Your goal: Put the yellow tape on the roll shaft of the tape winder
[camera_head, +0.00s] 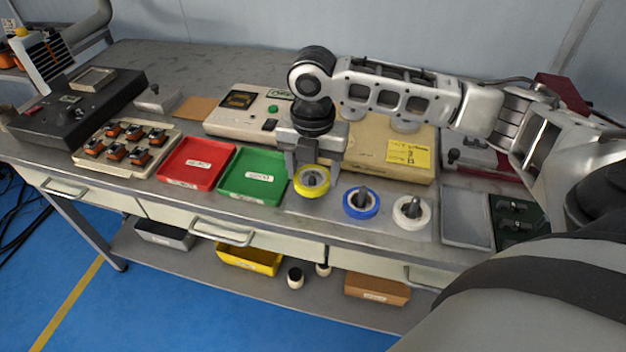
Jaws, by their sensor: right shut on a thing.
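The yellow tape (298,188) is a ring with a grey centre, at the left end of a grey plate near the table's front edge. My right gripper (308,168) points down over it and is shut on the tape at its far side. I cannot tell whether the tape touches the plate. Behind the gripper stands a beige machine (226,124) with a display and a green button, partly hidden by my right arm. I cannot make out for certain the tape winder or its roll shaft. My left gripper is not in view.
A blue tape (349,209) and a white tape (402,221) sit around upright posts right of the yellow tape. A green tray (237,187) and a red tray (196,178) lie to the left. A beige box (360,165) with a yellow note is behind.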

